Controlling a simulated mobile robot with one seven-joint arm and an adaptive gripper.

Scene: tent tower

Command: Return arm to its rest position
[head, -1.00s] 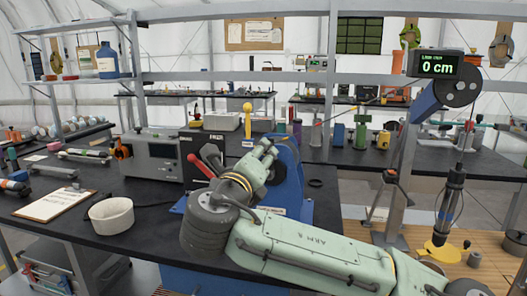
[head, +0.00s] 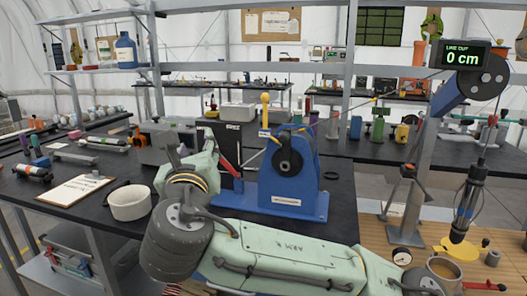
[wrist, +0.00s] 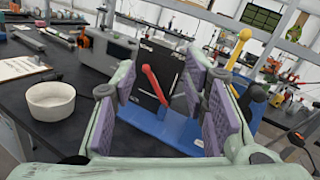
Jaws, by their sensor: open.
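My arm reaches across the bottom of the head view in front of the black bench. My gripper (wrist: 175,95) shows in the wrist view with its purple finger pads apart and nothing between them. In the head view my gripper is mostly hidden behind my wrist, so its fingertips are hard to make out. Behind the pads in the wrist view are a red lever (wrist: 155,84) and a blue base plate (wrist: 165,132). The same blue machine (head: 290,175) stands on the bench in the head view, just beyond my wrist and to its right.
A white bowl (head: 130,203) and a clipboard (head: 75,189) lie on the bench (head: 60,212) at left. A yellow-knobbed lever (head: 265,112) stands by the machine. A hanging tool (head: 467,205) and a post with a "0 cm" display (head: 466,56) are at right.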

